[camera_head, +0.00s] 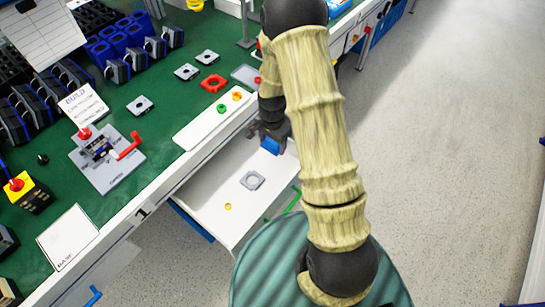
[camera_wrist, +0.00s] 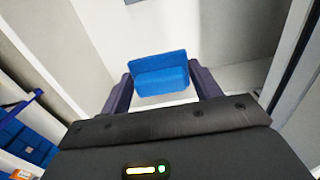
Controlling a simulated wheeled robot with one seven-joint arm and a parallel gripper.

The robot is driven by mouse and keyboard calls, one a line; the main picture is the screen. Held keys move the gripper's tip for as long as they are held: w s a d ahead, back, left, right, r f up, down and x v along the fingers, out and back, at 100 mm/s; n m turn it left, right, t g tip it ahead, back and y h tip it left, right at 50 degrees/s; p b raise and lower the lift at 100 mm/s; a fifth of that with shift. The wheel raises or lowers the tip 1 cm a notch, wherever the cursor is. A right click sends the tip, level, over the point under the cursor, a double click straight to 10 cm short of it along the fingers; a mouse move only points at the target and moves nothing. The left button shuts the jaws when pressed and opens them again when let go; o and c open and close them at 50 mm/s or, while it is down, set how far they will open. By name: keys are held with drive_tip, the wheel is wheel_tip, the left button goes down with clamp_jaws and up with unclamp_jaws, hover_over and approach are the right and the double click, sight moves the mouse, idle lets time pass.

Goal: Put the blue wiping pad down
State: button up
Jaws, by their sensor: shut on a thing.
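The blue wiping pad (camera_wrist: 160,74) is between the two fingers of my gripper (camera_wrist: 162,86) in the wrist view. My gripper is shut on it. In the head view the pad (camera_head: 271,146) shows as a small blue block at the end of my gripper (camera_head: 268,136), over the open white drawer (camera_head: 215,195) below the bench edge. My arm covers part of the drawer's right side. I cannot tell whether the pad touches the drawer floor.
In the drawer lie a grey square plate (camera_head: 252,180) and a small yellow ring (camera_head: 228,206). The green bench (camera_head: 150,75) holds a clamp fixture with a red handle (camera_head: 129,146), a white strip with buttons (camera_head: 210,120) and a red square part (camera_head: 214,83). Floor to the right is clear.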

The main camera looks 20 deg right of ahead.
hover_over(273, 160)
wheel_tip(273, 160, down, 4)
drive_tip(key=shift+w+a+f, duration=0.1)
drive_tip(key=shift+f+b, duration=0.3)
drive_tip(key=shift+f, duration=1.5)
drive_tip(key=shift+f, duration=0.3)
drive_tip(key=o, duration=1)
